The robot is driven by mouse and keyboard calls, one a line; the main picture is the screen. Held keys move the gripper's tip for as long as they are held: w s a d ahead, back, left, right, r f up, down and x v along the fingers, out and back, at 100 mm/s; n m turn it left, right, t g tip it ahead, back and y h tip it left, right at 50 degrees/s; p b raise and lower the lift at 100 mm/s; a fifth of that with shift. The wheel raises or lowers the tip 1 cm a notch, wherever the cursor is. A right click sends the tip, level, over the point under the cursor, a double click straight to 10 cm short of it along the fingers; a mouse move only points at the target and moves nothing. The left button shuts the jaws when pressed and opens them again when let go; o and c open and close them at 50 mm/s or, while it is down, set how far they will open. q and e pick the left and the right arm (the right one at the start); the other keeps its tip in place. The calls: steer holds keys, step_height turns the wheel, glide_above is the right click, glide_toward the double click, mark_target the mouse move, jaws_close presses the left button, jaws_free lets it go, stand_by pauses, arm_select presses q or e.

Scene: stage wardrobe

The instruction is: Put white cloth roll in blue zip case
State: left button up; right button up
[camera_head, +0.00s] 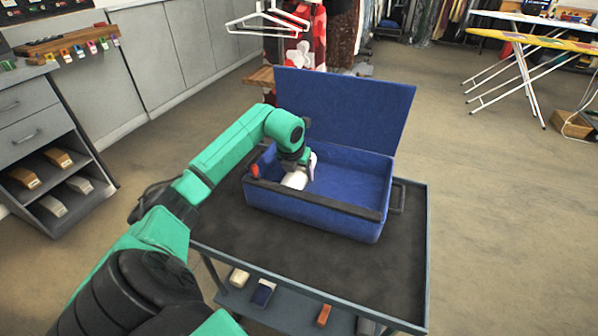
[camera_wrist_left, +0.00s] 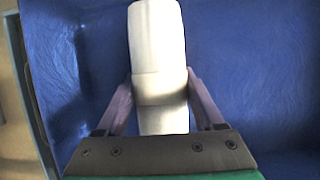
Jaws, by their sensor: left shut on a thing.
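The blue zip case (camera_head: 355,220) stands on a dark cart with its lid (camera_head: 345,105) raised at the back. My left gripper (camera_head: 303,174) reaches down inside the left part of the case. It is shut on the white cloth roll (camera_head: 294,180), which is inside the case walls. In the left wrist view the white cloth roll (camera_wrist_left: 157,40) lies between the two fingers (camera_wrist_left: 160,92), with blue lining around it. I cannot tell whether the roll touches the case floor. My right gripper is not in view.
The cart top (camera_head: 345,270) has bare room in front of the case. Small items, including an orange block (camera_head: 323,315), lie on its lower shelf. A cabinet (camera_head: 50,140) stands at the left. Ironing boards (camera_head: 530,40) stand at the back right, with open floor between.

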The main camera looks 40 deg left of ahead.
arm_select(q)
steer(key=shift+f, duration=0.1)
steer(key=o, duration=1.4)
steer(key=shift+r, duration=0.25)
steer(key=v, duration=1.2)
steer(key=shift+d, duration=0.1)
steer(key=shift+f, duration=0.1)
